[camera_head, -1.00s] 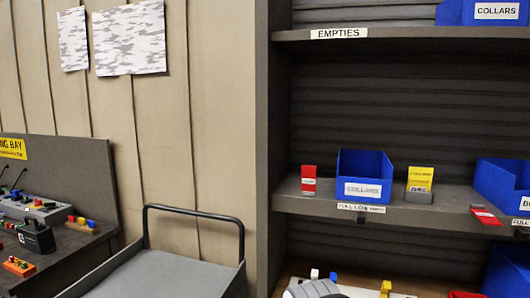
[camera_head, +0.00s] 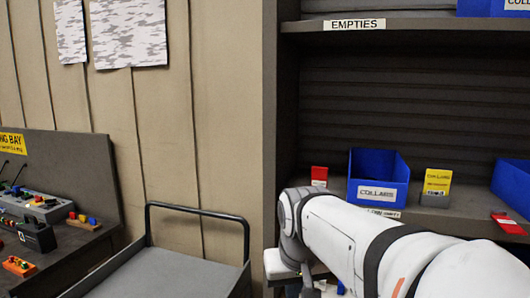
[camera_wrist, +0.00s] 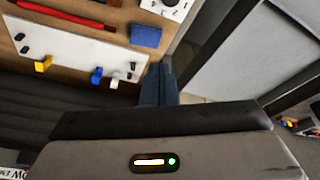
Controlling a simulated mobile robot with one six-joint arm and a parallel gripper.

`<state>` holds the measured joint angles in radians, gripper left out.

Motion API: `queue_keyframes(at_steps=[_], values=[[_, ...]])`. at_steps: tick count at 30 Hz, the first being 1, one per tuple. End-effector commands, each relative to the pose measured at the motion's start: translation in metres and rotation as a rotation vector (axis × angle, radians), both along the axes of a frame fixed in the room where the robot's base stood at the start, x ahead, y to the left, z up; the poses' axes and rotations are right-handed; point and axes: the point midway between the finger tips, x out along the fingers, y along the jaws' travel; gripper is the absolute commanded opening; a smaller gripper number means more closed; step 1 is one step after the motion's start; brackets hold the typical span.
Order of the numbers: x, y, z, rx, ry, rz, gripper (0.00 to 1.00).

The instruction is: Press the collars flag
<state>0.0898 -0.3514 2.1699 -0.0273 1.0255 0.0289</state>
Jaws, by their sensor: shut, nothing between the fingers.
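A blue bin (camera_head: 378,179) labelled COLLARS stands on the middle shelf. A yellow card (camera_head: 437,184) with small print stands upright in a grey holder at the bin's right. My gripper (camera_wrist: 158,88) shows in the wrist view with its dark fingers together and empty. In the head view my white arm crosses in front of the shelf, below the bin, and hides the fingers. The flag does not show in the wrist view, and I see no contact.
Another red flag (camera_head: 509,224) lies tilted down at the right near a second blue bin (camera_head: 513,185). The shelf edge labelled EMPTIES (camera_head: 355,24) is above. A cart (camera_head: 170,275) stands at left. The wrist view shows a white board (camera_wrist: 75,48) with pegs.

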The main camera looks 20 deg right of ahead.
Motion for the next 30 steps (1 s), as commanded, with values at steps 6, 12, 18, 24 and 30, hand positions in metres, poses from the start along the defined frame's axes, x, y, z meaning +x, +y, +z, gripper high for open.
queue_keyframes(at_steps=[6,12,18,24,30], values=[[0.087,-0.046,0.128,-0.024,-0.074,-0.169,0.00],[0.139,-0.092,0.222,-0.043,-0.141,-0.324,0.00],[0.163,-0.124,0.277,-0.054,-0.189,-0.434,0.00],[0.169,-0.135,0.294,-0.057,-0.208,-0.475,0.00],[0.168,-0.136,0.294,-0.057,-0.208,-0.476,0.00]])
